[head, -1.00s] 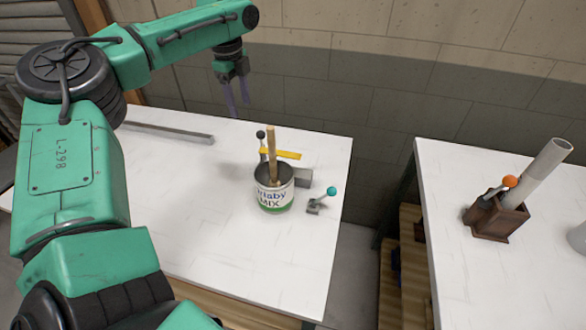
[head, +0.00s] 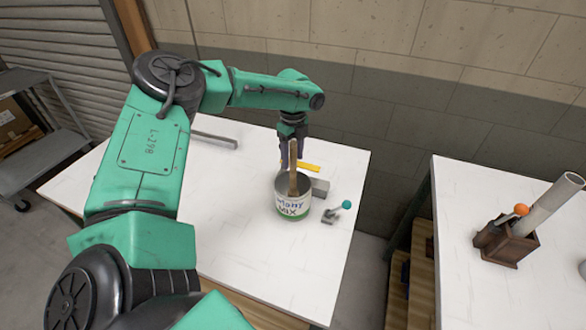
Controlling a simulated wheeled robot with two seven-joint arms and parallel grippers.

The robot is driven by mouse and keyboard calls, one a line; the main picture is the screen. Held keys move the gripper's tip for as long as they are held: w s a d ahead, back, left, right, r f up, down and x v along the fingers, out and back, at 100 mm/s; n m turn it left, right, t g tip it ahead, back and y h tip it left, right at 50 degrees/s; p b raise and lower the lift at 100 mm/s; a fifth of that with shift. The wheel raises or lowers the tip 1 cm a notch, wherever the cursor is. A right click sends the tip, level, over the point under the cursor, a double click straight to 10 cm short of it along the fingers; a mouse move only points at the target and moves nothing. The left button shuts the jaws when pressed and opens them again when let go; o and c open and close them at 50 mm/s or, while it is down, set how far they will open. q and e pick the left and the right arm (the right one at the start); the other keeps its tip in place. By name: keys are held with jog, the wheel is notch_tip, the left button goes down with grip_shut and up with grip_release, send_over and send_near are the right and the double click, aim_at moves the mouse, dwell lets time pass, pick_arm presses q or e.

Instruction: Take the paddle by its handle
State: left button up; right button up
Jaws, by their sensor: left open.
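The paddle (head: 293,165) is a flat wooden stick standing nearly upright in a white mixing can (head: 292,206) with a green base band. Its handle end rises above the rim and its lower end is hidden inside the can. My left gripper (head: 290,154) is open, pointing down at the upper part of the paddle, and looks just behind it. The fingertips are partly hidden by the paddle and small in the picture, so I cannot tell whether they touch it. My right gripper is out of view.
Beside the can are a yellow bar (head: 308,167), a grey block (head: 320,187) and a teal-knobbed lever (head: 338,211). A grey rail (head: 214,139) lies at the back. The white table (head: 255,265) is clear in front. A second table (head: 475,290) holds a brown box (head: 508,246).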

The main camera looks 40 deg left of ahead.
pick_arm(q)
jog(key=shift+w+f, duration=0.1)
jog(key=shift+f, duration=0.05)
grip_shut()
dwell(1.3)
